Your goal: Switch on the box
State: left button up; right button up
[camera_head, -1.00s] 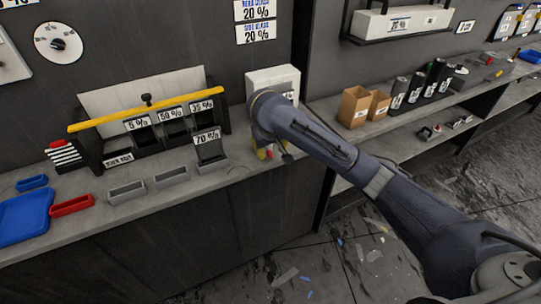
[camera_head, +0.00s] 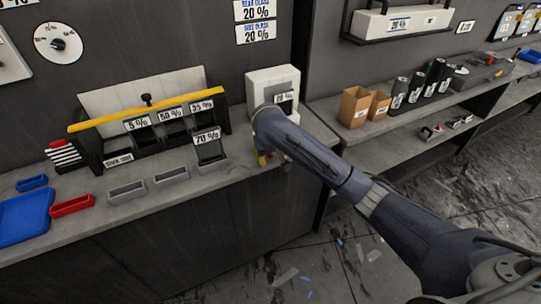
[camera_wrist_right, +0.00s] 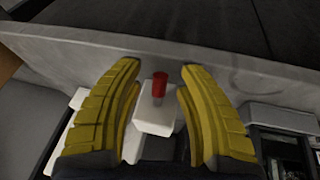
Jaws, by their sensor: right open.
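A white box (camera_head: 273,78) with a dark display panel stands on the counter against the wall, partly covered by my right arm. My right gripper (camera_head: 264,158) is low in front of it, mostly hidden by my arm in the head view, with a bit of yellow finger showing. In the right wrist view the two yellow fingers (camera_wrist_right: 160,70) are spread apart. Between them shows a red knob or button (camera_wrist_right: 159,84) on a small white block (camera_wrist_right: 154,119). I cannot tell if a finger touches it. My left gripper is not in view.
Left of the box is a rack with a yellow bar (camera_head: 145,111) and labelled slots. Grey trays (camera_head: 127,191), a red tray (camera_head: 72,206) and a blue tray (camera_head: 24,218) lie on the counter. Cardboard boxes (camera_head: 355,107) and dark cans (camera_head: 399,92) stand on the right shelf.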

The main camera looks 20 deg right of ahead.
jog(key=shift+c, duration=0.2)
grip_shut()
jog(key=shift+d+r+g, duration=0.1)
jog(key=shift+r+g, duration=0.1)
jog(key=shift+g, duration=0.2)
jog(key=shift+r+g, duration=0.15)
jog(key=shift+g, duration=0.15)
jog(key=shift+w+r+g+h, duration=0.1)
jog(key=shift+r+g+h, duration=0.15)
jog(key=shift+g, duration=0.5)
jog(key=shift+r+g+h, duration=0.15)
jog(key=shift+r+g, duration=0.15)
jog(key=shift+g, duration=0.45)
jog(key=shift+w+r+n+g+h, duration=0.15)
jog(key=shift+r+g, duration=0.1)
jog(key=shift+g, duration=0.6)
jog(key=shift+w+r+n+g+h, duration=0.1)
jog(key=shift+r+n+g, duration=0.1)
jog(key=shift+g, duration=0.7)
jog(key=shift+w+r+n+g+h, duration=0.15)
jog(key=shift+r+g, duration=0.1)
jog(key=shift+g, duration=0.6)
